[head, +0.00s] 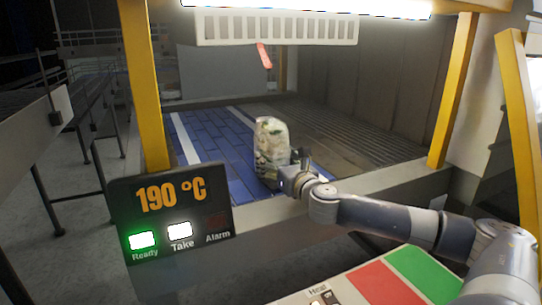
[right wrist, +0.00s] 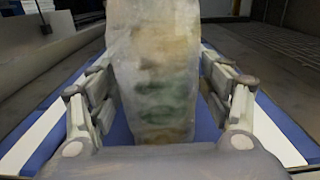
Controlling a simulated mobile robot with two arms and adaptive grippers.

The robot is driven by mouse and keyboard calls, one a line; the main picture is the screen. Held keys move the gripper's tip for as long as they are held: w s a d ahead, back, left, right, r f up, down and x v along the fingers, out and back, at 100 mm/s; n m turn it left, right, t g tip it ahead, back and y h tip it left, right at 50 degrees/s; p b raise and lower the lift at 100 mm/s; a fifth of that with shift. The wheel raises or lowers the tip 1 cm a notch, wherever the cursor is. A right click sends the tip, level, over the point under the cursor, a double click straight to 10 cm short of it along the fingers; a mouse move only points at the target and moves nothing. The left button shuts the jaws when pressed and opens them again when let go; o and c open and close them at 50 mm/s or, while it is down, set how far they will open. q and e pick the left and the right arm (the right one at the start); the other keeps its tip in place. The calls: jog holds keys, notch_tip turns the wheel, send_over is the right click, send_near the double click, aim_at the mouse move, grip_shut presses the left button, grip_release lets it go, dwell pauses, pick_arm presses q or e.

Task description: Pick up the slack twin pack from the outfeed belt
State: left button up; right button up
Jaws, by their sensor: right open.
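The twin pack (head: 271,143) is a pale, semi-clear wrapped pack with green and brown contents. It stands upright on the blue outfeed belt (head: 213,147) in the head view. In the right wrist view the pack (right wrist: 152,75) stands between the two fingers of my right gripper (right wrist: 158,100). The fingers are open, one on each side, with a gap visible at least on the right. In the head view my right gripper (head: 287,172) is at the pack's lower front, which it partly hides. My left gripper is not in view.
A panel (head: 171,213) reading 190 °C, with Ready and Take lit, stands at the front left. Yellow posts (head: 143,85) frame the opening. A white slotted bar (head: 275,28) and a red tag (head: 264,56) hang above. Ribbed dark surface (head: 345,135) lies right of the belt.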

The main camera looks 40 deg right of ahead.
jog(key=shift+r+p+x, duration=0.25)
jog(key=shift+p+x, duration=0.35)
jog(key=shift+x, duration=0.55)
jog(key=shift+w+d+f, duration=0.15)
jog(key=shift+w+d, duration=0.05)
jog(key=shift+w, duration=0.4)
jog(key=c, duration=1.6)
jog(key=shift+c, duration=0.2)
